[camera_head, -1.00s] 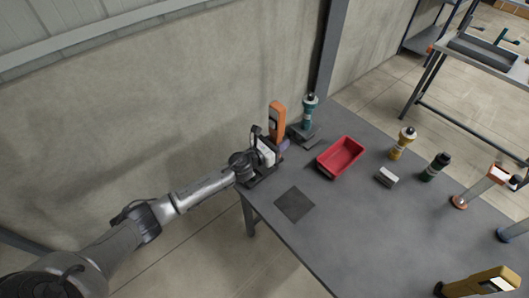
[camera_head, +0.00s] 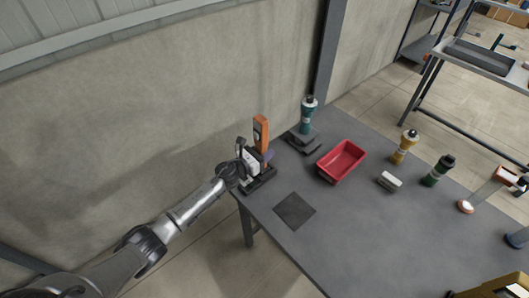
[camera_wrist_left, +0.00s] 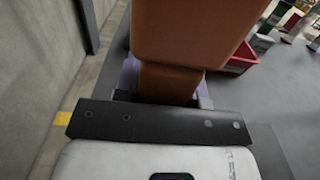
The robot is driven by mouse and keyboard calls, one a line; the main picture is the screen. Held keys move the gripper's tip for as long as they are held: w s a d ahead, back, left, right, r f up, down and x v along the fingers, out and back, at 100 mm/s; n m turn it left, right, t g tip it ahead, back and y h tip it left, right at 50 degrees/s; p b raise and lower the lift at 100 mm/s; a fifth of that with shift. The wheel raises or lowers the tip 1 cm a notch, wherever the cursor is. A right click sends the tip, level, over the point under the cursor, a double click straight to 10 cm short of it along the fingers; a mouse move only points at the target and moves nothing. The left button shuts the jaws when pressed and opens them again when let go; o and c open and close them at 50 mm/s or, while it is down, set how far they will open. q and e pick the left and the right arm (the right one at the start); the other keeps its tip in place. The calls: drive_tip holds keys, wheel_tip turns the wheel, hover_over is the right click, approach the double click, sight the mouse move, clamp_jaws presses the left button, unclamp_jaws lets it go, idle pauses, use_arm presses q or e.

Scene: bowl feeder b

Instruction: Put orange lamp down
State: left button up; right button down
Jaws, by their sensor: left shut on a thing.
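The orange lamp (camera_head: 261,132) stands roughly upright in my left gripper (camera_head: 262,161), at the back left corner of the grey table. My left gripper is shut on its lower part. In the left wrist view the lamp (camera_wrist_left: 190,38) fills the upper middle, with purplish finger pads (camera_wrist_left: 130,76) on either side of its narrower part. The lamp's lower end is hidden by the gripper, and I cannot tell whether it touches the table.
The front middle is clear.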

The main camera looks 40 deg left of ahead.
use_arm(q)
drive_tip(key=shift+f, duration=0.15)
drive_tip(key=o, duration=1.2)
drive_tip(key=shift+c, duration=0.2)
